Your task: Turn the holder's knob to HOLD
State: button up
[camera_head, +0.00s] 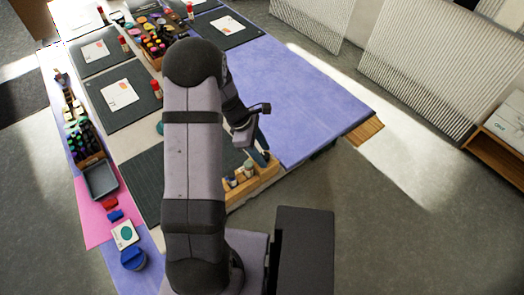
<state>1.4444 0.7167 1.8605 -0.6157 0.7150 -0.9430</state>
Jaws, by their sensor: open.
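My gripper (258,140) is at the end of my arm, right of the picture's middle, over the near edge of the purple-covered table. It is small and partly hidden by my wrist; its jaws are apart and I see nothing held. A wooden holder (262,182) with several small bottles stands just below it in the picture, at the table's near edge. I cannot tell whether they touch. No knob or HOLD mark can be made out on this holder; my arm hides its left part. A blue round object (132,258) stands at the lower left; I cannot tell whether it is a knob.
The purple cover (300,95) is mostly bare. Dark mats with cards (120,93) lie at the left. A grey tray (101,180) lies on a pink sheet (92,225) near red and blue pieces. White ribbed panels (440,70) stand at the right.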

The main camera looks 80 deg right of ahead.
jog(key=c, duration=1.1)
jog(key=shift+o, duration=0.2)
jog(key=shift+m, duration=0.4)
jog(key=m+y, duration=0.1)
jog(key=m, duration=0.2)
jog(key=shift+d+m+y+p, duration=0.2)
jog(key=shift+m+y+p, duration=0.1)
jog(key=shift+y+p, duration=0.1)
jog(key=m, duration=0.2)
jog(key=m+t+y, duration=0.1)
jog(key=m, duration=0.1)
jog(key=shift+s+d+m, duration=0.15)
jog(key=shift+d+m, duration=0.05)
jog(key=shift+m, duration=0.1)
jog(key=m+t, duration=0.1)
jog(key=m, duration=0.1)
jog(key=m+y+b, duration=0.1)
jog(key=m, duration=0.1)
jog(key=shift+s+d+m+t, duration=0.1)
jog(key=shift+s+m+t, duration=0.05)
jog(key=shift+m+t, duration=0.2)
jog(key=shift+s+m+t+y, duration=0.15)
jog(key=shift+m+t, duration=0.3)
jog(key=shift+m, duration=0.65)
jog(key=shift+m+t+y, duration=0.15)
jog(key=shift+m+t, duration=0.25)
jog(key=shift+m, duration=0.65)
